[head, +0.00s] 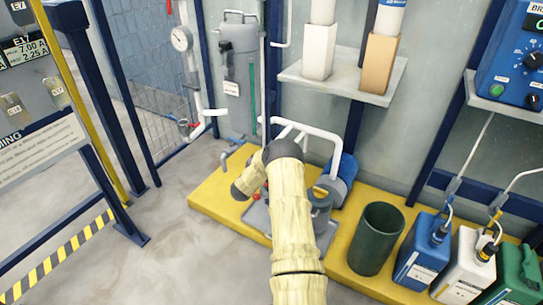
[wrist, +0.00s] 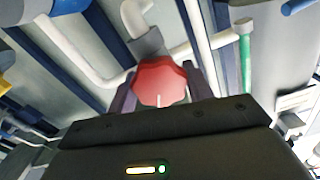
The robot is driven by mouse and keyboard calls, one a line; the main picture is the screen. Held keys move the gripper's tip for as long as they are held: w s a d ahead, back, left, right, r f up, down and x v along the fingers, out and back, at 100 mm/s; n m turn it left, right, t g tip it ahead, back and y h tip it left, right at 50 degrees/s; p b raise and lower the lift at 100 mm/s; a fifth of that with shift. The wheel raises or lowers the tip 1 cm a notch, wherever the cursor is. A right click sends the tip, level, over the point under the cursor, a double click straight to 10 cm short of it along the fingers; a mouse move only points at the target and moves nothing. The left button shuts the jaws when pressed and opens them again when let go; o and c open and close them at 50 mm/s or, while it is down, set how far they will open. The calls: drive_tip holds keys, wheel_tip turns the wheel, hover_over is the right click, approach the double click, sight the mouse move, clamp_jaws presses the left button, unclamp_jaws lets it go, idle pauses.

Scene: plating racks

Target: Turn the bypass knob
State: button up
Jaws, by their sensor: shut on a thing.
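The bypass knob (wrist: 163,78) is red with a lobed rim and shows in the wrist view at the middle. A short white mark on its face points toward the bottom of the picture. It sits on a grey fitting (wrist: 149,42) among white pipes. My gripper (wrist: 160,88) is shut on the knob, with one dark finger on each side of it. In the head view my pale yellow arm covers the pump area, and I cannot make out the gripper or its hold on the knob there.
White pipes (head: 310,130) and a blue motor (head: 345,168) stand close around my arm on a yellow platform (head: 213,192). A dark green bin (head: 376,240) and a blue canister (head: 421,252) stand to the right. The grey floor at left is clear up to a sign frame (head: 115,205).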

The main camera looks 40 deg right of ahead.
idle(0.3)
drive_tip(key=o, duration=1)
drive_tip(key=shift+m, duration=0.3)
drive_tip(key=shift+a, duration=0.1)
drive_tip(key=p+v, duration=0.6)
drive_tip(key=v, duration=1.1)
drive_tip(key=shift+s+a, duration=0.15)
